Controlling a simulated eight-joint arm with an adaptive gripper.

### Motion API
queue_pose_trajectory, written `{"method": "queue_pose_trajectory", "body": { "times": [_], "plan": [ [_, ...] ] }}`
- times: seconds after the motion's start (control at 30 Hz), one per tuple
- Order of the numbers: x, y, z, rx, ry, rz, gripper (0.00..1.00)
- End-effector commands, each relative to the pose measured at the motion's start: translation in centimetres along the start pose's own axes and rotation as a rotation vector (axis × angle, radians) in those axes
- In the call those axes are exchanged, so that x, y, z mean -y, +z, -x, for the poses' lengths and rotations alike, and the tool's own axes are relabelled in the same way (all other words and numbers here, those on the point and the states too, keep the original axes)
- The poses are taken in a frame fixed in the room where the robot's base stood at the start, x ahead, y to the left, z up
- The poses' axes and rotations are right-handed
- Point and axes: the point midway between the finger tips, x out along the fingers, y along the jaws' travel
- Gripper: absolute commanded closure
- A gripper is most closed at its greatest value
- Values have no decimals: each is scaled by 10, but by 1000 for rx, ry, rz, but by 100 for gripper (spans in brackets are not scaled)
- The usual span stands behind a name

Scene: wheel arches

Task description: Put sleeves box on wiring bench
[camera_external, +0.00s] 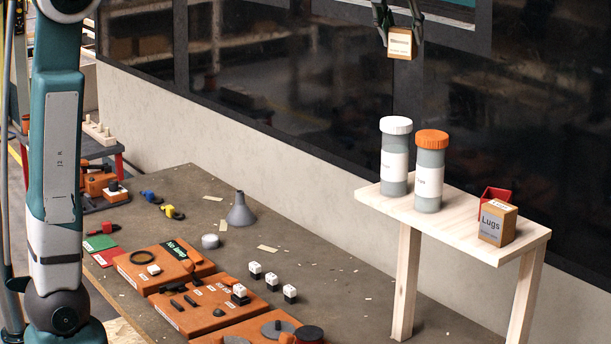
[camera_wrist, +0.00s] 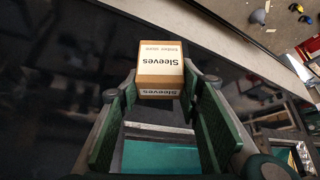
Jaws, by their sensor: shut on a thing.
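The sleeves box (camera_external: 400,43) is a small brown carton with white labels. It hangs high in the air at the top of the external view, above and behind the pale wooden stand. My gripper (camera_external: 400,36) is shut on it from both sides. In the wrist view the box (camera_wrist: 160,62) sits between the green finger pads, with "Sleeves" readable on two faces. A long brown-topped bench (camera_external: 190,185), well below and left of the box, carries orange panels and electrical parts; no label names it as the wiring bench.
The pale wooden stand (camera_external: 455,222) holds a white-capped jar (camera_external: 395,160), an orange-capped jar (camera_external: 430,170), a Lugs box (camera_external: 496,223) and a red bin (camera_external: 490,194). A grey funnel (camera_external: 240,212) stands on the brown bench. Its back strip has free room.

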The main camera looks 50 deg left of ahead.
Motion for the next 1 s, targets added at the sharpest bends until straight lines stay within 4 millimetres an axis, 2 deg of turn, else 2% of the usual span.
{"method": "queue_pose_trajectory", "body": {
  "times": [0.03,0.3,0.7,1.0],
  "plan": [
    [14,-8,-7,0,-11,17,78],
    [84,-44,-32,0,-59,92,78],
    [196,-88,-62,0,-130,202,78],
    [256,-105,-74,0,-165,257,78]
  ]
}}
